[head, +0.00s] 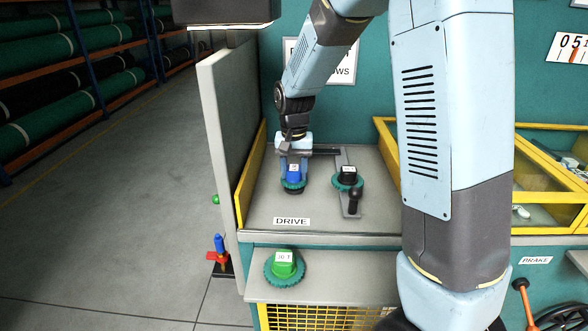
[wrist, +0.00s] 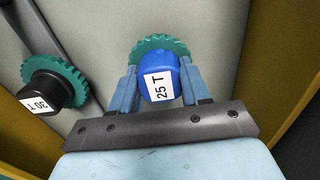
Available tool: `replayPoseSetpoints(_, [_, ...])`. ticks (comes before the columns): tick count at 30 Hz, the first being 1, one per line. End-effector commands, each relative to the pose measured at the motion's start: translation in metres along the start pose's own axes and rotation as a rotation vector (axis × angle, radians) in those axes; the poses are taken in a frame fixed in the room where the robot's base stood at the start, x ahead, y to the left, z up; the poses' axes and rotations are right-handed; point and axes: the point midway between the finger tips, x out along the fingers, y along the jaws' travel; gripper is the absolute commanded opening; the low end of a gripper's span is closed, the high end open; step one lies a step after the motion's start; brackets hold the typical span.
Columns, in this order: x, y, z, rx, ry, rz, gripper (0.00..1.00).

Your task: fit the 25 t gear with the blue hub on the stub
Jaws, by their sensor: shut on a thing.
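My gripper (head: 293,170) is shut on the blue hub, one finger on each side, as the wrist view also shows (wrist: 159,84). The gear is upright, low over the grey deck behind the DRIVE label. I cannot tell whether it touches the deck. No stub shows; the gear and gripper cover the deck there.
A teal gear with a black hub, marked 30 T (wrist: 62,83), sits to the right on a flat arm with a black handle (head: 354,198). A green-hubbed gear (head: 285,268) lies on the lower shelf (head: 340,288). A grey panel (head: 222,140) with yellow edging stands close on the left.

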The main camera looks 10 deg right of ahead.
Motion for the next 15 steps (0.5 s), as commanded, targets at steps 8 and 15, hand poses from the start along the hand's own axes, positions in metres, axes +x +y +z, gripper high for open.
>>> replayPoseSetpoints(8, [-0.0004,-0.0001,-0.0002,0.0,0.001,0.0,0.6])
replayPoseSetpoints(15, [-0.0002,0.0,-0.0001,0.0,0.0,0.0,0.76])
